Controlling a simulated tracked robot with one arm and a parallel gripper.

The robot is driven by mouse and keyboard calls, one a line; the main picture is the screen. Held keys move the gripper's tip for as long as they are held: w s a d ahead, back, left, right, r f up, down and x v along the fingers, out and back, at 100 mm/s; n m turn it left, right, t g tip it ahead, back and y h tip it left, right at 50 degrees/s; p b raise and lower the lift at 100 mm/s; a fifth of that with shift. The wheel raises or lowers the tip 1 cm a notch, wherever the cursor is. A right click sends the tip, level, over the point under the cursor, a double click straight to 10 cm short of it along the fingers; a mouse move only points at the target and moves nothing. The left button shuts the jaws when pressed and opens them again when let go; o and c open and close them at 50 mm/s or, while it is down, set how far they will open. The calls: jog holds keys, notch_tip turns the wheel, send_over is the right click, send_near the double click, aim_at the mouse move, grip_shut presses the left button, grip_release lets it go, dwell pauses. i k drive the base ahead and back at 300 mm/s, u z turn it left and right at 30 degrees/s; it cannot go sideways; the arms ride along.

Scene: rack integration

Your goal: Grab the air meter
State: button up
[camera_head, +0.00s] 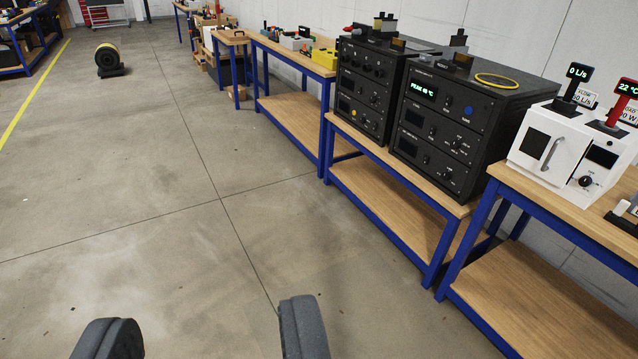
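A black handheld meter (578,72) with a lit "0 L/s" display stands on top of a white oven-like box at the right; its reading suggests it is the air meter. It leans slightly, and a white label is beside it. My gripper (207,325) shows at the bottom edge as two dark grey fingers set wide apart. It is open, with only bare floor seen between the fingers. It is far to the left of the meter and apart from it.
Black rack units (455,125) fill the neighbouring bench, with a yellow ring (497,81) on top. Blue-legged benches line the wall.

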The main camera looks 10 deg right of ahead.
aim_at(578, 73)
jog(key=z, duration=0.15)
jog(key=i, duration=1.35)
jog(key=z, duration=0.65)
jog(key=i, duration=1.6)
jog(key=z, duration=0.75)
jog(key=i, duration=0.75)
jog(key=z, duration=0.3)
